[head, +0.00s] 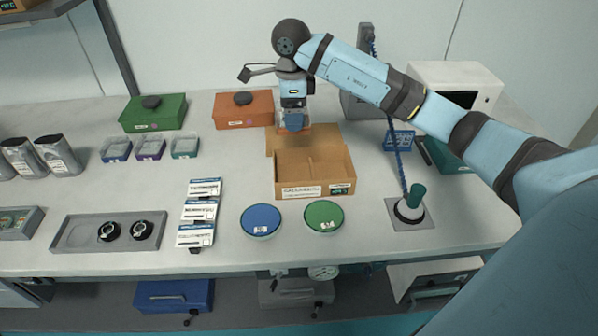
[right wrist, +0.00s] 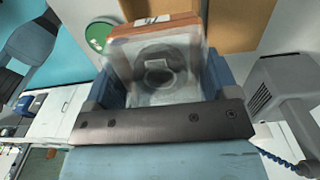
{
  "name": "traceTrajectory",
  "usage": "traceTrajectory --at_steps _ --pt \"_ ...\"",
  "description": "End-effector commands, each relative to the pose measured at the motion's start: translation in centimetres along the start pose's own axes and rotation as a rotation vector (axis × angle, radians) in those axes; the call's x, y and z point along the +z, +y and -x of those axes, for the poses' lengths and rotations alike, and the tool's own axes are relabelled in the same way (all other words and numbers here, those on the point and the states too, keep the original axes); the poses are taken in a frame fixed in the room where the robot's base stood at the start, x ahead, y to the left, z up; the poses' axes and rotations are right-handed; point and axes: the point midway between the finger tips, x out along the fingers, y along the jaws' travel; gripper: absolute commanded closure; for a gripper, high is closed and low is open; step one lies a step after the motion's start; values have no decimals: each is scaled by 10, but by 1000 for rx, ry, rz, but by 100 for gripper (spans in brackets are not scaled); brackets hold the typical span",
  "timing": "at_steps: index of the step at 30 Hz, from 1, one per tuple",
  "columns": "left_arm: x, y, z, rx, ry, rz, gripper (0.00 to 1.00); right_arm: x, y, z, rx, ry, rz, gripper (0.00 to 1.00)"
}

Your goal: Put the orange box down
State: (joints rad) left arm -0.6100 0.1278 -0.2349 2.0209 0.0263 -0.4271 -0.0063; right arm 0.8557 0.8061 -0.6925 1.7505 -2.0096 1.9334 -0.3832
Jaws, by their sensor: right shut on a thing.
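My right gripper (head: 293,122) points down over the back of the open cardboard carton (head: 314,172). It is shut on the orange box (right wrist: 158,80), a small case with a clear lid and a dark round shape under it. In the right wrist view the case sits between the two blue fingers, with its orange wall (right wrist: 150,27) at the top. In the head view the gripper mostly hides it. It appears to be above the carton's raised back flap; I cannot tell if they touch. My left gripper is not in view.
Small blue (head: 117,150), purple (head: 150,149) and teal (head: 185,147) cases stand at left. A green toolbox (head: 153,113) and an orange toolbox (head: 240,110) stand behind. Blue (head: 260,220) and green (head: 324,216) discs lie in front. Bare table lies left of the carton.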

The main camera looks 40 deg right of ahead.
Motion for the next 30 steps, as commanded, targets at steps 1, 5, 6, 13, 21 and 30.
traceTrajectory --at_steps 1,5,6,13,21,30 --pt "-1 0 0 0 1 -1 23 0 2 -15 6 3 1 44" --pt "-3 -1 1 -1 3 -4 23 -1 1 -50 6 4 0 44" --pt "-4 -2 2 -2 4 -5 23 -1 2 -61 7 3 0 44" --pt "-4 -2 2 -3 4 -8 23 0 1 -116 4 2 -1 44" --pt "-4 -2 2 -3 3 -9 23 0 1 -141 2 1 0 44" --pt "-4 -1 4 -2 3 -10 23 0 1 -179 2 1 1 44"
